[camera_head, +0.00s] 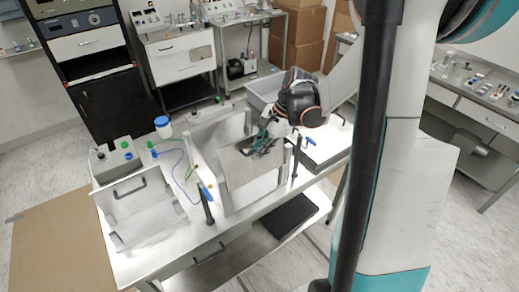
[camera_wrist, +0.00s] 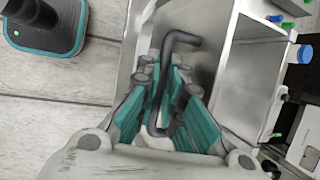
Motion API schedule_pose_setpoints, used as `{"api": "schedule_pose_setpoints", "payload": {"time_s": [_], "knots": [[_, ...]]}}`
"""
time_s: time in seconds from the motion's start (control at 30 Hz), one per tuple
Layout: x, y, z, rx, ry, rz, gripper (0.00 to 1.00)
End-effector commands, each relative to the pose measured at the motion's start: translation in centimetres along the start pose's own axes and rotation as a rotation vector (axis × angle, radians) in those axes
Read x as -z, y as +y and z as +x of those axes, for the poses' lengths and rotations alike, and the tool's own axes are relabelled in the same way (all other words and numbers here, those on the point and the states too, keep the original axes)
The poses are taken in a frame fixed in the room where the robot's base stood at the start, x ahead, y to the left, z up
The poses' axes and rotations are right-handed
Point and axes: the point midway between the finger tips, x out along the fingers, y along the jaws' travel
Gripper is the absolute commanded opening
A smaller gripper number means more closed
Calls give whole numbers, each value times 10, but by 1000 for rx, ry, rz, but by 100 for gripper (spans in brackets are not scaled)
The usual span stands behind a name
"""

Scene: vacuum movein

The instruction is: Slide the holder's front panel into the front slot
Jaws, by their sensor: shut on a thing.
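The front panel (camera_head: 240,172) is a flat grey metal plate, upright near the middle of the bench in the head view. My gripper (camera_head: 264,140) is at its upper right part. In the wrist view, my gripper (camera_wrist: 166,97) has its teal fingers closed around the panel's black bent handle (camera_wrist: 180,38), with the panel face (camera_wrist: 206,58) just beyond. The holder (camera_head: 226,207) stands on the bench around the panel's lower edge, with a taller grey plate behind. I cannot tell whether the panel's edge is in the front slot; the slot is hidden.
A blue-capped jar (camera_head: 163,127) and tubing are behind left.

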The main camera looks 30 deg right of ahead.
Motion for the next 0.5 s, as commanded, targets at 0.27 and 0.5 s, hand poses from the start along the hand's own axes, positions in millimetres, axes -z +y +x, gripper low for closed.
{"api": "schedule_pose_setpoints", "payload": {"time_s": [0.27,0.5], "knots": [[3,1,8,0,0,0,0],[5,2,13,0,0,0,0]]}}
